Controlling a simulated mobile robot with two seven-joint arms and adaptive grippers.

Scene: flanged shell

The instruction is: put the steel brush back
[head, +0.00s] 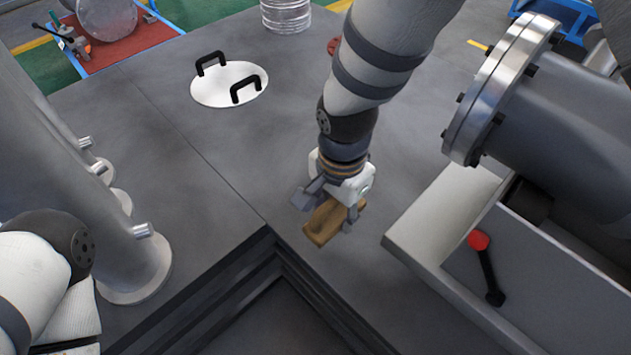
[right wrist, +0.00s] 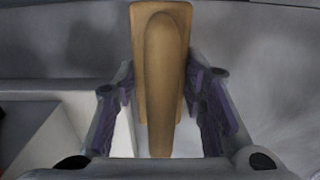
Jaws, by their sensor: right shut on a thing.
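The steel brush (head: 323,222) shows as a tan wooden piece at my right gripper (head: 333,205), over the grey deck near the inner corner of a dark recess. My right gripper is shut on it. In the right wrist view, the brush (right wrist: 160,70) stands lengthwise between the two fingers of the gripper (right wrist: 165,105), its rounded handle toward the camera. Its bristles are hidden. I cannot tell whether the brush touches the deck. My left arm shows at the lower left of the head view, but its gripper is out of sight.
A flanged shell (head: 497,90) and a light grey box (head: 450,215) with a red-knobbed lever (head: 480,241) stand at the right. A dark stepped recess (head: 265,315) opens below. A white round lid (head: 228,88) with black handles lies on the deck. The deck's middle is clear.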

